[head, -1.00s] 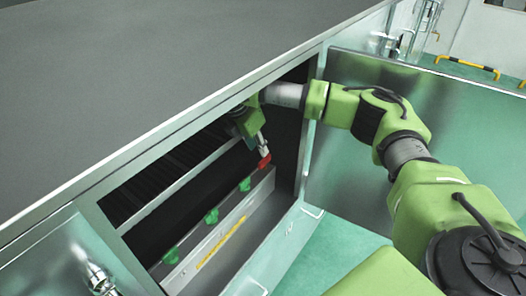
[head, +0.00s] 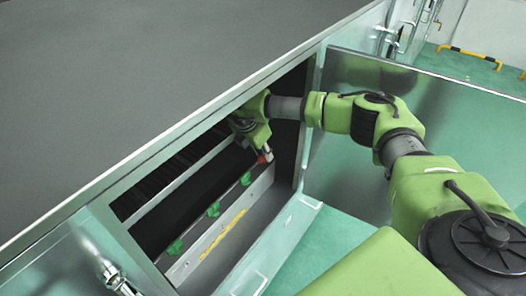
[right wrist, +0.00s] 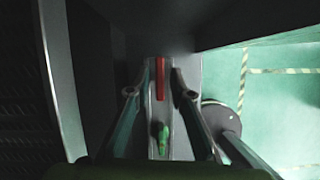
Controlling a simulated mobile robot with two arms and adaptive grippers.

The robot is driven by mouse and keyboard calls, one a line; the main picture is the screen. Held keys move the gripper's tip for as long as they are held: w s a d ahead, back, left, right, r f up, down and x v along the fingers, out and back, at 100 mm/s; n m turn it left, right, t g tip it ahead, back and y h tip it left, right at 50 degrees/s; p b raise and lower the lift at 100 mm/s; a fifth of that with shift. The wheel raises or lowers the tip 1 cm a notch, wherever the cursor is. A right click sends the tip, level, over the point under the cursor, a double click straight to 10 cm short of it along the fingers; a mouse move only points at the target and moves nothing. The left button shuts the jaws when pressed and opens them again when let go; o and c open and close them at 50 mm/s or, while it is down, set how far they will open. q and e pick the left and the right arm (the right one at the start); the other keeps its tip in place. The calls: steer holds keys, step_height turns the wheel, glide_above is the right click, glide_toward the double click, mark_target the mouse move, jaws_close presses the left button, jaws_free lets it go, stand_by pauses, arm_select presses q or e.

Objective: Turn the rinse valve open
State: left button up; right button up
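Inside the open cabinet, a red valve handle (head: 264,157) sits at the far end of a row of green handles on a pale metal panel (head: 228,229). In the right wrist view the red handle (right wrist: 161,78) stands lengthwise between my fingertips. My right gripper (head: 259,149) reaches into the cabinet at the red handle and partly covers it. In the right wrist view its fingers (right wrist: 162,72) are apart, one on each side of the handle, with a narrow gap showing. I cannot see which handle is marked as rinse. My left gripper is not in view.
Green handles (head: 213,209) line the panel, one also below the red one in the wrist view (right wrist: 160,137). A yellow label strip (head: 222,234) lies on the panel. The cabinet's steel frame (head: 311,110) and open door (head: 440,120) stand close around my right arm.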

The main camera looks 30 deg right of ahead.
jaws_close()
steer(key=shift+f+n+b, duration=0.2)
steer(key=shift+n+b, duration=0.2)
steer(key=shift+b, duration=0.3)
steer(key=shift+r, duration=0.2)
steer(key=shift+o, duration=1.9)
jaws_free()
